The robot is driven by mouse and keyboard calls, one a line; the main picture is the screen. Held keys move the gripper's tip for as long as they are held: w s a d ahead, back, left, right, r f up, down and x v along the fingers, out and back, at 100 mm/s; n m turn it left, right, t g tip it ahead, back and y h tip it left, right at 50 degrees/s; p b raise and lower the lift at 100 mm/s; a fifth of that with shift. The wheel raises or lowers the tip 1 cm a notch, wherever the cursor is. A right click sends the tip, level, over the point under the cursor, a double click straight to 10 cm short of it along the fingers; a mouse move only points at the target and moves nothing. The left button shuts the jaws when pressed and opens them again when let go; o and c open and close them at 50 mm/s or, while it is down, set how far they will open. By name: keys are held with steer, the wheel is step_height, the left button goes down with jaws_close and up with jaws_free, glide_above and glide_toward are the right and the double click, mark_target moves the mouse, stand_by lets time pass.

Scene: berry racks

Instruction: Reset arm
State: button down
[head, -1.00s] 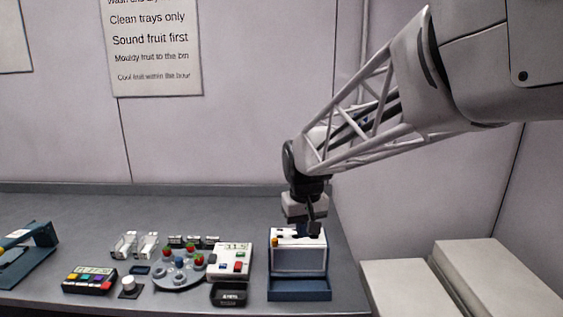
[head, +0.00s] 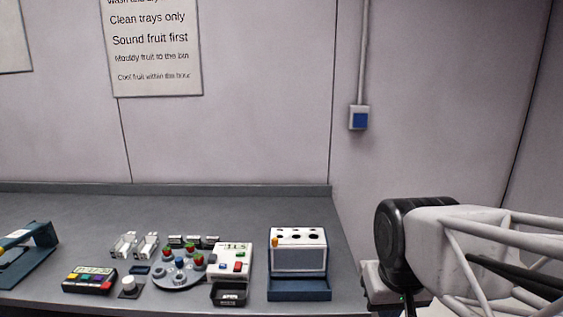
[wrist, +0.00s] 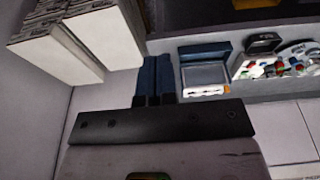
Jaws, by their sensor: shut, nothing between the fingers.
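My gripper shows in the wrist view (wrist: 153,80), its two dark blue fingers side by side and shut with nothing between them. In the head view my arm is at the lower right, off the right end of the bench, and the fingers are out of sight there. The white and blue box with holes in its top (head: 299,258) stands at the bench's right end, clear of my gripper. It also shows in the wrist view (wrist: 204,76), to the right of the fingers.
The grey bench (head: 80,213) holds a round tray (head: 172,283) with red and blue pieces, a white device with a display (head: 230,262), a colored-button panel (head: 90,281) and a blue stand (head: 38,240). White stacked blocks (wrist: 110,35) stand at the upper left in the wrist view.

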steer(key=s, duration=0.1)
steer(key=s+f, duration=0.1)
steer(key=s+d, duration=0.1)
steer(key=s, duration=0.1)
steer(key=shift+f, duration=0.15)
stand_by(2.4)
